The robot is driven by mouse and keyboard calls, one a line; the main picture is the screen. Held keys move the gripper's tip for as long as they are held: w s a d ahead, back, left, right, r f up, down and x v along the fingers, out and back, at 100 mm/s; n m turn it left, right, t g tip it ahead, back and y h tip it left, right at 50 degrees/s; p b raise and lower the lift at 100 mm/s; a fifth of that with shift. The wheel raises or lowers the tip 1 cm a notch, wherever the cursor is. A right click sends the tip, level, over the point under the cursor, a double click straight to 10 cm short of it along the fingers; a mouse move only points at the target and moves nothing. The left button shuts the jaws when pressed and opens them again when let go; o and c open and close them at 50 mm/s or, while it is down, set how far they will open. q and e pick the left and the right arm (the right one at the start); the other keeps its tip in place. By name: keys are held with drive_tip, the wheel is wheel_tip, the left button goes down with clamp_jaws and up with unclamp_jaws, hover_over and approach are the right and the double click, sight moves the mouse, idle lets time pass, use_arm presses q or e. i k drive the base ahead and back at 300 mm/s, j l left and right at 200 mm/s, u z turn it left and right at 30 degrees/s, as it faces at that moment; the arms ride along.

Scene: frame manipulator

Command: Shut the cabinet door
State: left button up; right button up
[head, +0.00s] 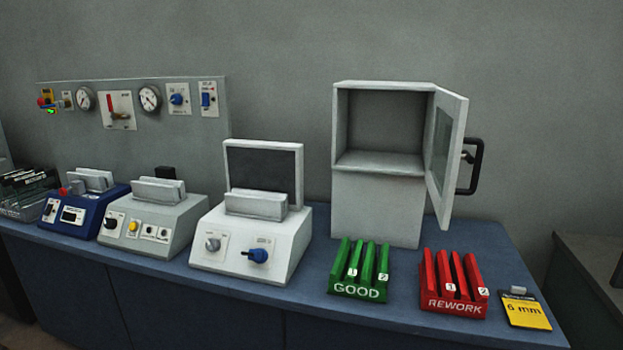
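The grey cabinet (377,205) stands on the blue bench against the wall, right of centre in the head view. Its upper compartment is open and looks empty. The cabinet door (438,165) is hinged on the compartment's right side and swung out toward the front right. The door has a dark window and a black handle (477,166) on its outer face. Neither of my grippers shows in the head view.
A green GOOD rack (358,293) and a red REWORK rack (453,304) stand in front of the cabinet. A yellow 6 mm card (525,311) lies at the right. Several bench devices, including a white one with a screen (251,243), stand left along the bench (400,316).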

sight(454, 106)
drive_tip(key=l, duration=0.85)
drive_tip(key=k+l, duration=0.1)
drive_tip(key=l, duration=0.75)
